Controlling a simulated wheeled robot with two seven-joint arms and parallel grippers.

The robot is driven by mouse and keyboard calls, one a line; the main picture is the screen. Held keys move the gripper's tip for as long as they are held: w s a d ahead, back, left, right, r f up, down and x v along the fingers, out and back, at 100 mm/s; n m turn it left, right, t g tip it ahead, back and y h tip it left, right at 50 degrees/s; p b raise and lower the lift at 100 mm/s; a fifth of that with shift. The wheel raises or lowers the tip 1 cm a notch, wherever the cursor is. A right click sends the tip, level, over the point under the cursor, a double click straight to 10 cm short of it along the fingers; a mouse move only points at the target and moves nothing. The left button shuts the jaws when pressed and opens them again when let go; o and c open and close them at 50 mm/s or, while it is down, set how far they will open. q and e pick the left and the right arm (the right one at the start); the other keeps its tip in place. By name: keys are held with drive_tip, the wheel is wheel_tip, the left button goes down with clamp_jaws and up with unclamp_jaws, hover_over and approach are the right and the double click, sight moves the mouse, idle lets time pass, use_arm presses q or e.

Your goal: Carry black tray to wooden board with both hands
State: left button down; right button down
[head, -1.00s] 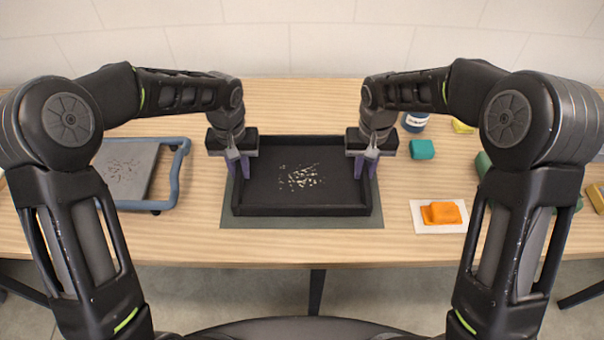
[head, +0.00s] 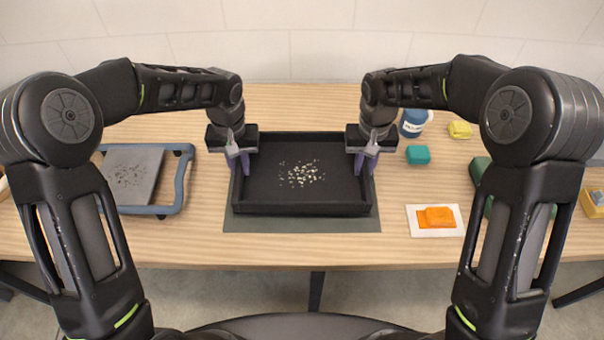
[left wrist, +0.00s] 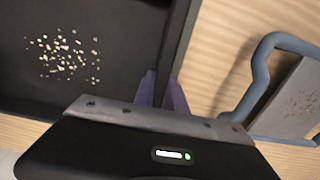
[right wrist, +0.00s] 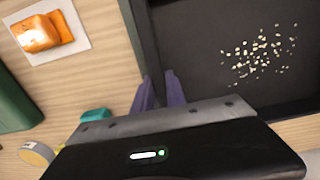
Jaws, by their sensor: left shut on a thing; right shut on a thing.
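The black tray (head: 300,210) is in the middle of the table in the head view, level, with small pale bits scattered on its floor. My left gripper (head: 241,165) is shut on its left wall, and my right gripper (head: 364,165) is shut on its right wall. The left wrist view shows the purple fingers (left wrist: 162,92) at the tray wall (left wrist: 178,45); the right wrist view shows the other pair (right wrist: 159,92) at the opposite wall (right wrist: 143,40). The tray appears slightly above a dark grey mat (head: 300,226). I cannot make out a separate wooden board.
A grey slab in a blue frame (head: 181,185) lies left of the tray. Bare table separates these from the tray.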

use_arm(q)
drive_tip(key=shift+r+p, duration=0.35)
drive_tip(key=shift+r, duration=0.35)
use_arm(e)
drive_tip(key=shift+r, duration=0.7)
use_arm(q)
drive_tip(key=shift+f, duration=0.15)
use_arm(e)
drive_tip(key=shift+f, duration=0.15)
